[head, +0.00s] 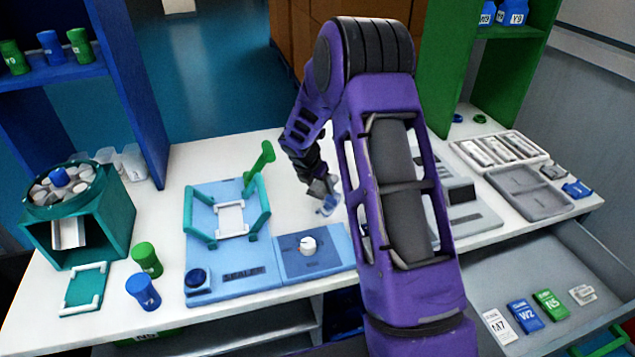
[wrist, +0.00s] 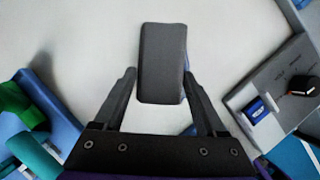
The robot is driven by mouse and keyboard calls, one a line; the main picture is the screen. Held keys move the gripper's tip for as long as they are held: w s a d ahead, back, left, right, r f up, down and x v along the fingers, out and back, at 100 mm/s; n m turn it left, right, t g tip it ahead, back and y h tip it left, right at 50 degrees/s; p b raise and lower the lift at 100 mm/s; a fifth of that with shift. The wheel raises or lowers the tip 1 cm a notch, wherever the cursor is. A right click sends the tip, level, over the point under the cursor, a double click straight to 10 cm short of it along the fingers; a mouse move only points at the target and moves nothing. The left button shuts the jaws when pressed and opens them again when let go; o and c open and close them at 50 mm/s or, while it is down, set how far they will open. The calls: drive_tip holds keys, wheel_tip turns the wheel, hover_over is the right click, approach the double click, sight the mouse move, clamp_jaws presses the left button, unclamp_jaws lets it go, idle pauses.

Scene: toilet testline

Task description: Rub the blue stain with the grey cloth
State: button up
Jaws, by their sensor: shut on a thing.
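My gripper (head: 322,187) is low over the white tabletop, behind the blue sealer station. In the wrist view its two dark fingers (wrist: 160,90) stand on either side of the grey cloth (wrist: 162,50), a folded oblong pad, and are shut on it. The blue stain (head: 328,207) shows on the table just below the fingertips in the head view. In the wrist view only slivers of the blue stain (wrist: 187,62) show along the cloth's right side; the cloth hides the rest. I cannot tell how firmly the cloth touches the table.
The sealer station (head: 235,285) with its teal frame and raised green lever (head: 262,160) stands left of the gripper. A grey device (head: 470,215) stands to the right, partly behind my arm. Trays (head: 530,195) lie farther right. An open drawer (head: 545,260) holds several labelled packs.

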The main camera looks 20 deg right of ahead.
drive_tip(key=shift+s+r+b, duration=0.2)
drive_tip(key=shift+s+b, duration=0.7)
drive_tip(key=shift+s, duration=2.85)
wheel_tip(320, 180, up, 6)
drive_tip(key=p, duration=0.2)
wheel_tip(320, 180, up, 3)
drive_tip(key=shift+r, duration=0.1)
